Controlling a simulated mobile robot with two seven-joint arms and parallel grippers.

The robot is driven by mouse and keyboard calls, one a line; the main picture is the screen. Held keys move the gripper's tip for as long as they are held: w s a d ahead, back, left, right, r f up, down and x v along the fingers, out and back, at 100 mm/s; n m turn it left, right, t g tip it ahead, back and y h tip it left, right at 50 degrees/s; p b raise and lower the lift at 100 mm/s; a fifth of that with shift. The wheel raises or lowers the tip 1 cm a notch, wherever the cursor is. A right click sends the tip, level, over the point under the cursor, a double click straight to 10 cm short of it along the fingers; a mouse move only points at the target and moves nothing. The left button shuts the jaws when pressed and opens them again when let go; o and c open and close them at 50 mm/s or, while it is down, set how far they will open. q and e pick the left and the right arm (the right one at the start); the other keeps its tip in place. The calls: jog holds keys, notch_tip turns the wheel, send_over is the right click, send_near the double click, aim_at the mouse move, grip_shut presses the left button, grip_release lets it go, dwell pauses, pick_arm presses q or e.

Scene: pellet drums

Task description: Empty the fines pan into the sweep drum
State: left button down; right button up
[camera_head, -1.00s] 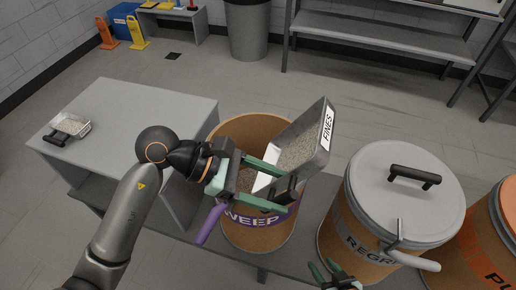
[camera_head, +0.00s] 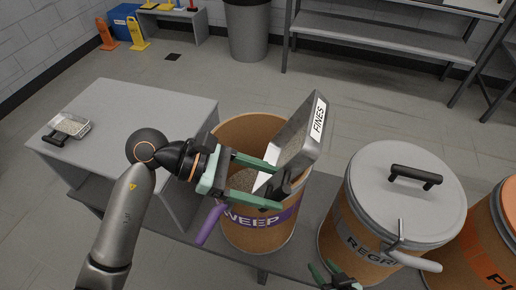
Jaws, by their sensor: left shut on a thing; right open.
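The fines pan (camera_head: 305,140), a grey metal pan with a white FINES label, is tilted steeply over the sweep drum. My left gripper (camera_head: 272,185) is shut on the fines pan above the drum's mouth. The sweep drum (camera_head: 255,228) is a brown open drum with a purple SWEEP band and a purple handle. Grey-brown pellets show inside the drum's mouth, beside the gripper. The pan's inside is mostly turned out of sight. My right gripper (camera_head: 335,276) is open and empty at the bottom edge, in front of the REGR drum.
A lidded drum (camera_head: 400,190) marked REGR, its lid topped by a black handle, stands right of the sweep drum. An orange-lidded drum (camera_head: 490,245) is at far right.

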pick_arm(q)
jog(key=shift+w+a+r+h, duration=0.2)
jog(key=shift+a+r+h, duration=0.05)
jog(key=shift+a+h, duration=0.35)
dwell(0.4)
jog(key=shift+a+r, duration=0.15)
jog(key=shift+a, duration=0.05)
jog(key=shift+w+a+r, duration=0.15)
jog(key=shift+a, duration=0.15)
jog(key=shift+a+r+h, duration=0.1)
jog(key=shift+a+h, duration=0.1)
jog(key=shift+h, duration=0.1)
jog(key=shift+w+a+r+h, duration=0.25)
jog(key=shift+a+h, duration=0.1)
jog(key=shift+a, duration=0.2)
jog(key=shift+w+a+r+h, duration=0.2)
jog(key=shift+a+h, duration=0.15)
jog(key=shift+a, duration=0.2)
